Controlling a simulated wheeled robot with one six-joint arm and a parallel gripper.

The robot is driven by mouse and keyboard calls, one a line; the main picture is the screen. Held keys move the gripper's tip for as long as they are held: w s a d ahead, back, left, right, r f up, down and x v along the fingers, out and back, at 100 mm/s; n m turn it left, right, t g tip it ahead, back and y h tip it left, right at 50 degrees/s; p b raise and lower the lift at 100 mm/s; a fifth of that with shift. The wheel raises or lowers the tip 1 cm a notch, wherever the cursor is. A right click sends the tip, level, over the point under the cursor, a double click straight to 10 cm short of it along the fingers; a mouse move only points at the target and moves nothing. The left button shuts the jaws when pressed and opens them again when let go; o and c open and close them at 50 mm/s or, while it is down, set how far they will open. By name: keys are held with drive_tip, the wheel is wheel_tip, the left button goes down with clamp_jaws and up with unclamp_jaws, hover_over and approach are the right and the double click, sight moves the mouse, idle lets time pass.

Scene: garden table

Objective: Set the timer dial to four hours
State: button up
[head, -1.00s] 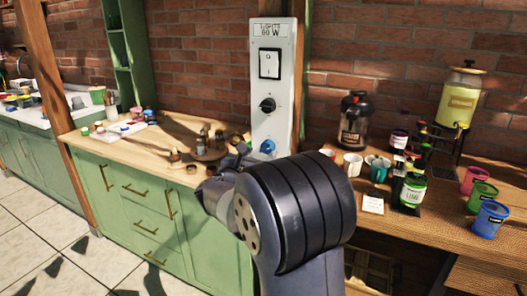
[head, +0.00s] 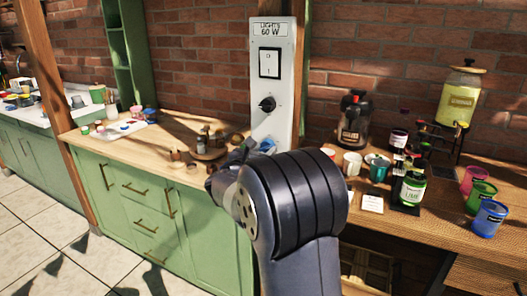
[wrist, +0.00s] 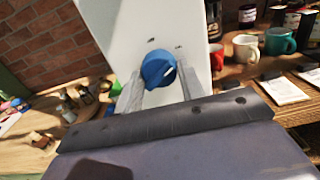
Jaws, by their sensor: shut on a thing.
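A white control panel (head: 272,95) stands upright on the post, with a "LIGHTS 60 W" label, a rocker switch (head: 270,63) and a black knob (head: 267,104). Low on it is a blue dial (head: 267,145), partly hidden behind my arm in the head view. In the wrist view the blue dial (wrist: 158,68) sits between the two fingers of my gripper (wrist: 160,86), which is shut on it. Small marks on the panel around the dial are too blurred to read. I cannot tell which mark the dial points to.
Mugs (head: 352,163), a dark dispenser (head: 353,120), bottles and coloured cups (head: 488,219) stand on the right counter. Small jars (head: 203,140) stand on a round board on the wooden counter left of the panel. The floor at the left is clear.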

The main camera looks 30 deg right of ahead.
drive_tip(key=shift+c, duration=1)
drive_tip(key=shift+f+b, duration=0.1)
drive_tip(key=shift+b, duration=0.35)
drive_tip(key=m+b, duration=0.3)
drive_tip(key=b, duration=0.1)
drive_tip(key=shift+f, duration=0.2)
drive_tip(key=m+b, duration=0.4)
drive_tip(key=b, duration=0.1)
drive_tip(key=shift+m, duration=0.3)
drive_tip(key=m+b, duration=0.3)
drive_tip(key=b, duration=0.1)
drive_tip(key=shift+w+m+b, duration=0.1)
drive_tip(key=shift+m+b, duration=0.2)
drive_tip(key=shift+b, duration=0.05)
drive_tip(key=m+b, duration=0.6)
drive_tip(key=shift+r, duration=0.15)
drive_tip(key=m+b, duration=0.1)
drive_tip(key=m, duration=0.1)
drive_tip(key=m+b, duration=0.3)
drive_tip(key=m, duration=0.1)
drive_tip(key=shift+r+b, duration=0.25)
drive_tip(key=shift+b, duration=0.05)
